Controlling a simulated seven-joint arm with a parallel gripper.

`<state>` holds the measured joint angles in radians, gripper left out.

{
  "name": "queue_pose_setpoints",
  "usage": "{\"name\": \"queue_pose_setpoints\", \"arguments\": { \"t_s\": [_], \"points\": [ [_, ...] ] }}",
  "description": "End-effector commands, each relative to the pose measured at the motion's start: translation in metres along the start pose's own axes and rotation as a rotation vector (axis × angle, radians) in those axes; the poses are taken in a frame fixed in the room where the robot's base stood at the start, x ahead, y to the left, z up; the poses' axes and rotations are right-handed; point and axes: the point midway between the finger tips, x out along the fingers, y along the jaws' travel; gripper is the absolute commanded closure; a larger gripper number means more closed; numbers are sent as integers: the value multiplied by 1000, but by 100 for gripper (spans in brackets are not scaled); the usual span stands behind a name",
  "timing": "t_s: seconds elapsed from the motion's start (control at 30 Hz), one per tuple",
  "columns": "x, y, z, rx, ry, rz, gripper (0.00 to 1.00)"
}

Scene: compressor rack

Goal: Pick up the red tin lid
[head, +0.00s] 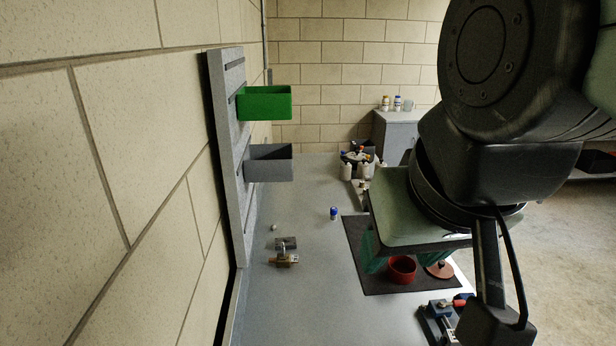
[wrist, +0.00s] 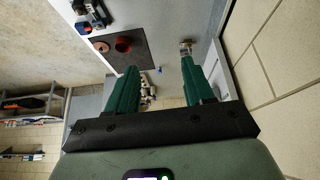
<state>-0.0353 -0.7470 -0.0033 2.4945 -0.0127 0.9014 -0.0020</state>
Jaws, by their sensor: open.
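A short, round red piece (head: 402,269) with a hollow-looking top sits on the dark mat (head: 368,278). It looks like the red tin lid, though I cannot tell whether it is a lid or a tin. It also shows in the wrist view (wrist: 123,44), to the left of my fingers. A flat reddish-brown disc (head: 440,270) lies just right of it, partly hidden by my gripper. My gripper (wrist: 158,66) has green fingers, open and empty, apart from the red piece. In the head view one green finger (head: 373,254) shows beside the red piece.
A blue-and-white can (head: 334,213) stands left of the mat. A brass fitting (head: 284,260) lies near the wall. A blue tool (head: 440,312) is at the front edge. Green (head: 265,103) and grey (head: 270,164) bins hang on a wall rack. The bench between is clear.

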Motion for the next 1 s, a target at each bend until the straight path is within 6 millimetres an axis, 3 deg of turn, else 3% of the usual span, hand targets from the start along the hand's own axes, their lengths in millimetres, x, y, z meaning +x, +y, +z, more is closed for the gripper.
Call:
{"name": "queue_pose_setpoints", "arguments": {
  "t_s": [0.23,0.33,0.47,0.57,0.8,1.0],
  "points": [
    [1,0,-2,1,-3,0,48],
    [6,-1,-12,3,-22,-2,48],
    [23,1,-45,26,-64,5,48],
    [43,22,-87,96,-78,68,48],
    [120,89,-172,257,-96,192,48],
    [209,158,-214,391,-103,263,48]
  ]
}}
